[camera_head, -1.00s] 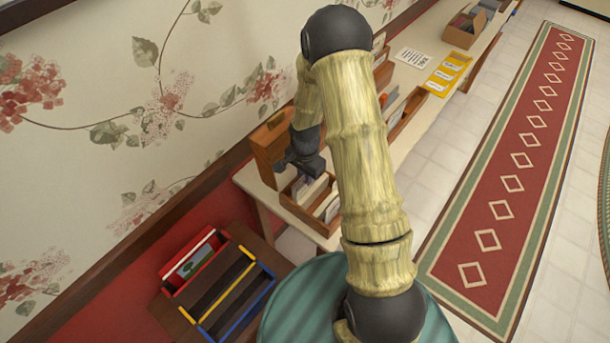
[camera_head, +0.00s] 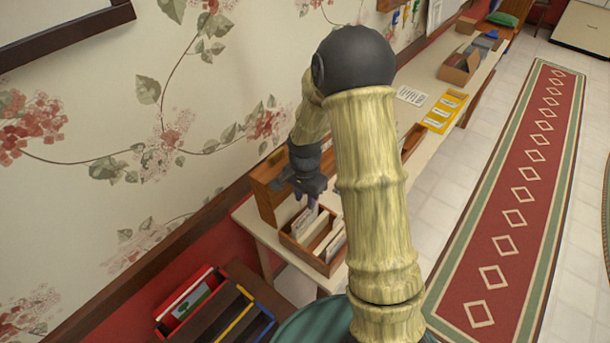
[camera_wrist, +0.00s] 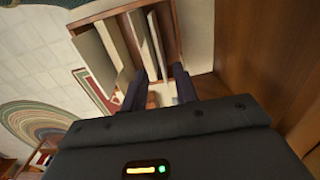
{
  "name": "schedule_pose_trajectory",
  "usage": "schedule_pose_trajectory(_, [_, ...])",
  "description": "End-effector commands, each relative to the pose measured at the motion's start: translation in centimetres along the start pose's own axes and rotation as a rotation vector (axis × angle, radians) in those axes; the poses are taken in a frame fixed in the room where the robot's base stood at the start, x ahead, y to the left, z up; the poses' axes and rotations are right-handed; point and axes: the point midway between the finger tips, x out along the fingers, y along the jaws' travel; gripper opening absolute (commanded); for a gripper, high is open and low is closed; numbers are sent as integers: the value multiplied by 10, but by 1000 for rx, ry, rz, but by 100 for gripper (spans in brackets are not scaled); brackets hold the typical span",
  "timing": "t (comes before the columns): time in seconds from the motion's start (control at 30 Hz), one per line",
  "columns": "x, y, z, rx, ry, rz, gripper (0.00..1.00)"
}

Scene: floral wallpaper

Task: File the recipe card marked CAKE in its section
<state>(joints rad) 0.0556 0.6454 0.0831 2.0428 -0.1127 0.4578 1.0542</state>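A wooden card box (camera_head: 325,266) with dividers and pale cards (camera_head: 305,222) stands at the near end of the long table. My gripper (camera_head: 310,203) is over the rear part of this box, pointing down. In the wrist view, my two dark fingers (camera_wrist: 162,88) are apart at the near edge of the box (camera_wrist: 208,35). Pale cards (camera_wrist: 93,55) stand in it beyond the fingertips. No card is clearly held between them. I cannot read any writing, so I cannot tell which card is marked CAKE.
A taller wooden box (camera_head: 265,190) stands beside the card box, by the wall. A yellow tray (camera_head: 444,111) and a paper sheet (camera_head: 411,95) lie farther along the table (camera_head: 428,120). A red-sided organizer (camera_head: 187,292) is lower, at bottom left. The floor by the red runner (camera_head: 510,205) is clear.

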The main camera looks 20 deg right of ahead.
Motion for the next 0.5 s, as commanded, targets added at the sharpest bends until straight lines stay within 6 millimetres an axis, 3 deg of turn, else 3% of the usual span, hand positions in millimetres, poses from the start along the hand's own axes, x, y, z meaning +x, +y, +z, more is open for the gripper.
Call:
schedule_pose_trajectory(0.3, [-61,-1,-1,1,5,-5,29])
schedule_pose_trajectory(0.5, [-90,-1,0,0,2,-3,29])
